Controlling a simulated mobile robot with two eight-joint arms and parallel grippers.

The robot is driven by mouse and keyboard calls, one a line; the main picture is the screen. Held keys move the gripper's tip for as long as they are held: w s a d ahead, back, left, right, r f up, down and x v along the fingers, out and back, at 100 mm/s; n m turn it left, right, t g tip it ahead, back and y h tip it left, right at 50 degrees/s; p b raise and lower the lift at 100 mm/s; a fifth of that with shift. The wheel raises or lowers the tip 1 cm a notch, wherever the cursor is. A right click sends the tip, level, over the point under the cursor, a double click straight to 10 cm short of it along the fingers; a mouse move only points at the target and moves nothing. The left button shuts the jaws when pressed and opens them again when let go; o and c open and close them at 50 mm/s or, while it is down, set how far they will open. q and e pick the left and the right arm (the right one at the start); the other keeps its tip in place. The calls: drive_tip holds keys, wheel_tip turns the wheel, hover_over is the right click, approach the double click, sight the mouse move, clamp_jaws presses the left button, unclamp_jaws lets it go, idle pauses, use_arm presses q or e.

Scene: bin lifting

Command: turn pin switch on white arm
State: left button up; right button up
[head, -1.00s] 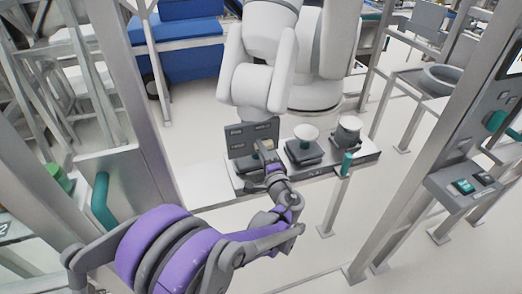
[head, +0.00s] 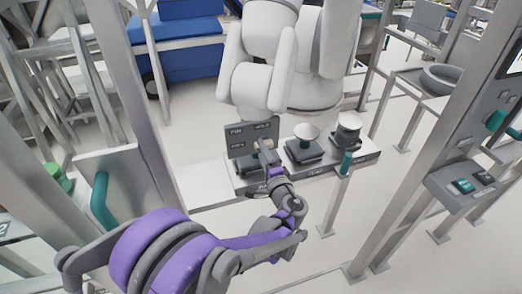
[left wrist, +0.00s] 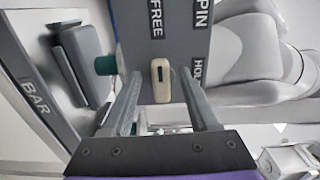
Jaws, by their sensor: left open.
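The pin switch is a small cream knob with a dark slot (left wrist: 161,80). It sits on a dark grey panel (left wrist: 165,20) lettered PIN, FREE and HOLD (the last partly hidden) at the foot of the white arm (head: 262,86). In the head view the panel (head: 238,138) stands upright and the knob is mostly hidden by my gripper. My left gripper (left wrist: 161,86) is open, one finger on each side of the knob. Gaps show between the knob and both fingers; it also shows in the head view (head: 265,150). My right gripper is not in view.
Two round-topped fixtures (head: 306,132) (head: 348,122) stand right of the panel on the bench. Metal posts (head: 440,150) and a teal handle (head: 102,200) flank my arm.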

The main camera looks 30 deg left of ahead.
use_arm(q)
drive_tip(key=v, duration=0.9)
drive_tip(key=shift+s, duration=0.1)
drive_tip(key=s+a+f+n+g+h+p, duration=0.3)
drive_tip(key=s+n+g+h, duration=0.15)
drive_tip(key=s, duration=0.55)
drive_tip(key=s+d+n+g+h+p, duration=0.1)
drive_tip(key=s+d+n+h+p, duration=0.1)
drive_tip(key=s+d+h, duration=0.7)
drive_tip(key=shift+s+d+f+n+g+p, duration=0.4)
drive_tip(key=shift+s+d+f+n, duration=0.15)
drive_tip(key=shift+d+n, duration=0.25)
